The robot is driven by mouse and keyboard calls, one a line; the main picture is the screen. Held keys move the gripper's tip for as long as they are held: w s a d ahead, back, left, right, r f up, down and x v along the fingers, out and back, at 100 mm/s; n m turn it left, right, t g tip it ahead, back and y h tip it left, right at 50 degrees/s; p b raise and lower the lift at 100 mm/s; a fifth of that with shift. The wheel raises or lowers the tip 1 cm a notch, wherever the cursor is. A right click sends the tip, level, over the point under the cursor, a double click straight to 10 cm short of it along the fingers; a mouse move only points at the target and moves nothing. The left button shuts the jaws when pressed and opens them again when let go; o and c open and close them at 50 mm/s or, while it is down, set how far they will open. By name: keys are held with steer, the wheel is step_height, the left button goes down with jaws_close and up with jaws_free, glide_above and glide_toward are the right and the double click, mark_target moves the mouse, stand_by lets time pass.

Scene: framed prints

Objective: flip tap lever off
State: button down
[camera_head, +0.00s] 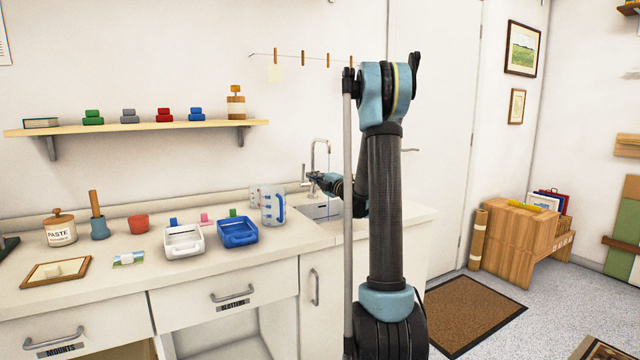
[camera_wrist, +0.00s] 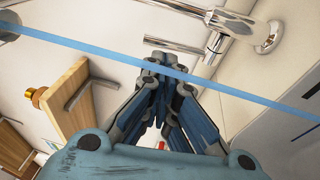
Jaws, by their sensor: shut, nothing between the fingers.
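The chrome tap (camera_head: 314,160) stands behind the sink at the right end of the counter. Its base (camera_wrist: 266,38) shows at upper right in the wrist view. The lever (camera_wrist: 172,47) is a thin chrome bar sticking out from the tap's side, just beyond my fingertips. A straight light-blue stream (camera_wrist: 85,47), apparently water from the spout, crosses the wrist view in front of my fingers. My gripper (camera_wrist: 162,64) is shut and empty, close to the lever; contact cannot be told. In the head view my gripper (camera_head: 316,180) is beside the tap, partly covering it.
A measuring jug (camera_head: 273,206) stands left of the sink. A blue tray (camera_head: 238,232) and white tray (camera_head: 184,240) are farther left. A wall shelf (camera_head: 150,127) holds several coloured blocks. The counter (camera_head: 120,285) has some free room at its front.

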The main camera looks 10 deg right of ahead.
mark_target(303, 175)
steer(key=shift+x, duration=2.7)
steer(key=shift+w+a+r, duration=0.2)
steer(key=shift+w+r, duration=0.05)
steer(key=shift+w, duration=0.2)
steer(key=shift+w+a+r, duration=0.25)
steer(key=shift+w+r, duration=0.05)
steer(key=shift+w, duration=0.15)
